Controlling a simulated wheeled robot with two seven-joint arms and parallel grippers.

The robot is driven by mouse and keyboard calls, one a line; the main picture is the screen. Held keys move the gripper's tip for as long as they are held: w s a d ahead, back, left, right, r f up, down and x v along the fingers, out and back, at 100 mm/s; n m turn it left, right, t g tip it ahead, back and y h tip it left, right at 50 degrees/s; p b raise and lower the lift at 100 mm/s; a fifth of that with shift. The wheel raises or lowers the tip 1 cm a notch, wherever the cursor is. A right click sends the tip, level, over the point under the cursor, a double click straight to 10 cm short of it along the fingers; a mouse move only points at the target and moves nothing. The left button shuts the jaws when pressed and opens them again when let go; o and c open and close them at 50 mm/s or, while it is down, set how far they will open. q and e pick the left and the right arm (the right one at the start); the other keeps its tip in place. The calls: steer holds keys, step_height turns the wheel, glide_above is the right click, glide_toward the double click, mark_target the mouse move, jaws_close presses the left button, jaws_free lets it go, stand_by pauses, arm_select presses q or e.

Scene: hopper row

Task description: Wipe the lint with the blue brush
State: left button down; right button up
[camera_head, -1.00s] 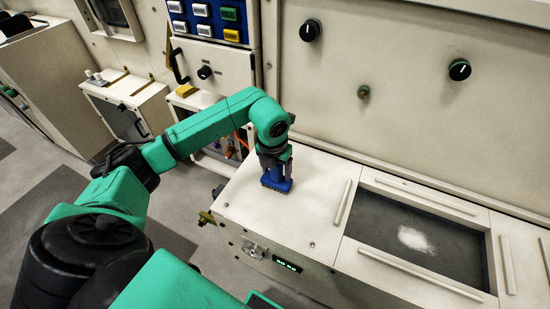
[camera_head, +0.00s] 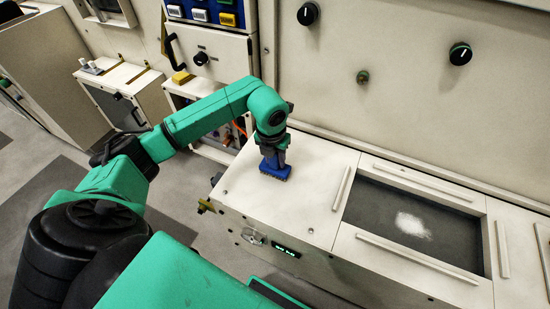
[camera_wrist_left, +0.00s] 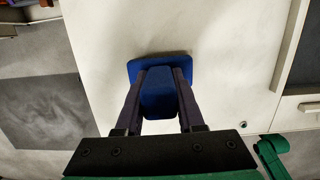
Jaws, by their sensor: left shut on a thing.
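The blue brush (camera_head: 268,168) is upright on the white counter top, left of the dark recessed panel, with its bristles down at or very near the surface. My left gripper (camera_head: 274,156) is shut on the brush from above. In the left wrist view the two fingers hold the brush's blue handle (camera_wrist_left: 159,92) above its wider blue base (camera_wrist_left: 138,68). The lint (camera_head: 412,225) is a pale whitish patch on the dark recessed panel (camera_head: 375,210), to the right of the brush and apart from it. My right gripper is not in view.
Raised white bars (camera_head: 418,259) border the dark panel. The white counter top (camera_head: 310,180) is clear between brush and panel. A wall with black knobs (camera_head: 460,53) rises behind. A yellow block (camera_head: 181,77) sits on a lower cabinet at left.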

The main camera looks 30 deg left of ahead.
arm_select(q)
steer(key=shift+r, duration=0.15)
step_height(320, 180, up, 6)
steer(key=p, duration=0.4)
